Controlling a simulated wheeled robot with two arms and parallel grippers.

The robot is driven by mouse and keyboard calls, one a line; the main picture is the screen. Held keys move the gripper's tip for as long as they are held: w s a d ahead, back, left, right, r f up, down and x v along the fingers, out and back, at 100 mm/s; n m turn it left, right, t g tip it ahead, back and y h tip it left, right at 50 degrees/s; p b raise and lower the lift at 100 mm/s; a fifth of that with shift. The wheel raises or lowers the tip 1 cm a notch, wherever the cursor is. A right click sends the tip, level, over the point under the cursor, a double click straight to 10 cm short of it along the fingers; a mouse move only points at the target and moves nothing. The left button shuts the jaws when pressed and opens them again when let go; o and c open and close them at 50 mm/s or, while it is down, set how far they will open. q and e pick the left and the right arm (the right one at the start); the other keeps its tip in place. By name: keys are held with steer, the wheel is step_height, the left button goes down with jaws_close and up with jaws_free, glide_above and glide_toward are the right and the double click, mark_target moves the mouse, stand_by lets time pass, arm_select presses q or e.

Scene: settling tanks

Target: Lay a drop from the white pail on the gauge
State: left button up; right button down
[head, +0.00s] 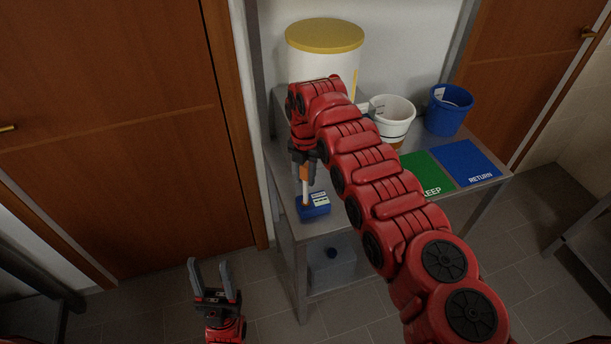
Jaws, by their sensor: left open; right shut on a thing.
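The white pail (392,121) stands on the metal bench, behind my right arm and partly hidden by it. The gauge (318,210) seems to be the small blue box with a pale labelled top near the bench's front left corner. My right gripper (304,160) points down and is shut on a slim dropper (306,188) with an orange upper part and a pale lower part. The dropper's lower end is at the gauge's left side; I cannot tell whether it touches. No drop can be made out. My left gripper (212,272) is open and empty, off the bench at lower left.
A blue pail (450,112) stands right of the white one. A green KEEP mat (424,172) and a blue RETURN mat (466,163) lie in front. A large white drum with a yellow lid (325,36) stands behind. A container (332,272) sits beneath the bench (330,229).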

mark_target(306, 164)
steer(key=shift+r, duration=0.15)
stand_by(0.3)
steer(key=shift+r, duration=2.15)
steer(key=shift+r+p, duration=0.45)
steer(key=shift+r, duration=0.8)
